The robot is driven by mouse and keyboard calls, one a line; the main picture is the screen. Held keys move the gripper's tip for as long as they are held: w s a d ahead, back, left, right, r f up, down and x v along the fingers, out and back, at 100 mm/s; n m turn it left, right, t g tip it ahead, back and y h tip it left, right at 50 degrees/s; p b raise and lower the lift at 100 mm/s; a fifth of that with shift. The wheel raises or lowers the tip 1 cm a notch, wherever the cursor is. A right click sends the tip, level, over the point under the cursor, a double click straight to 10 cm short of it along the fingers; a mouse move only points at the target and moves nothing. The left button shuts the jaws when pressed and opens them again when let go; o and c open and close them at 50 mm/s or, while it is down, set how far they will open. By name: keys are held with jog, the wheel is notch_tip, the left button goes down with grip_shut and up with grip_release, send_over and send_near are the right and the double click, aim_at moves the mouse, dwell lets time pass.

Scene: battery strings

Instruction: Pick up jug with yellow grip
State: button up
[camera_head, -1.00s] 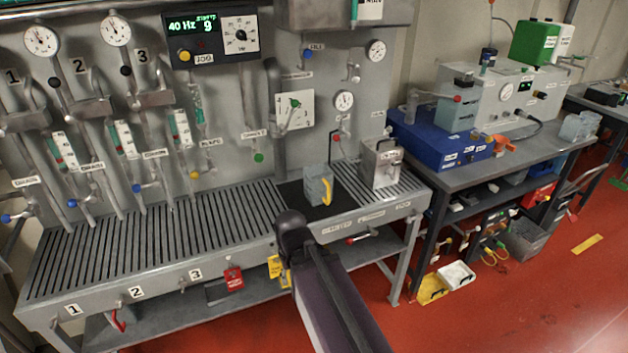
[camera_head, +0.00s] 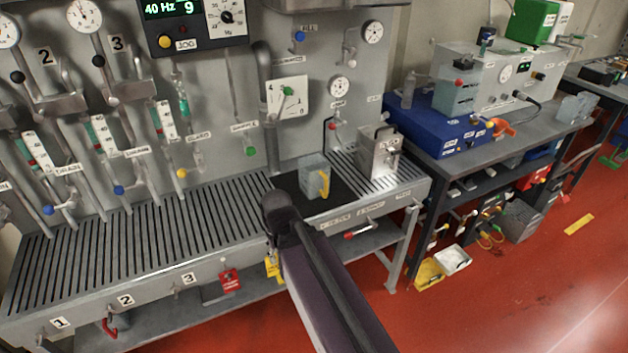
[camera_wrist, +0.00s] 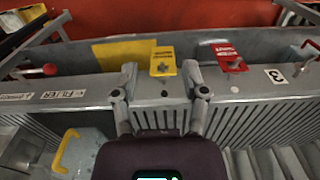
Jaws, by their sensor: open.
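The jug with the yellow grip (camera_head: 313,176) is a grey, see-through vessel standing upright on a dark mat on the slatted bench. Its yellow grip (camera_head: 325,183) faces right and toward the front edge. In the wrist view the jug (camera_wrist: 88,154) is at the lower left, cut off by the frame's bottom, with its yellow grip at its left. My gripper (camera_wrist: 162,82) is open and empty, to the right of the jug in the wrist view and apart from it. In the head view my arm covers the bench's front edge and the fingers are hidden.
A grey metal container (camera_head: 380,152) stands right of the jug. The dark mat (camera_head: 340,192) is otherwise clear. A yellow tag (camera_wrist: 163,61) and a red tag (camera_wrist: 229,56) hang at the bench front. Pipes and valves line the wall behind. A blue case (camera_head: 437,128) sits on the right table.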

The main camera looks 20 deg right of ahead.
jog(key=o, duration=0.6)
jog(key=shift+w+d+n+h, duration=0.3)
jog(key=shift+w+d+n, duration=0.1)
jog(key=shift+w, duration=0.2)
jog(key=w+d+r+n+h, duration=0.3)
jog(key=w+n+h, duration=0.1)
jog(key=w+n, duration=0.2)
jog(key=w+d+r+n+h+b, duration=0.1)
jog(key=w+d+r+n+h, duration=0.2)
jog(key=w+n, duration=0.3)
jog(key=w+d+r+n+t+h+b, duration=0.1)
jog(key=w+d+r+n+h, duration=0.2)
jog(key=w+n+h, duration=0.3)
jog(key=w+d, duration=0.1)
jog(key=w, duration=0.2)
jog(key=shift+w+d, duration=0.25)
jog(key=shift+w, duration=0.05)
jog(key=b, duration=0.4)
send_over(317, 180)
jog(key=s+a, duration=0.2)
jog(key=a, duration=0.1)
jog(key=shift+s+f, duration=0.1)
jog(key=shift+f, duration=1.55)
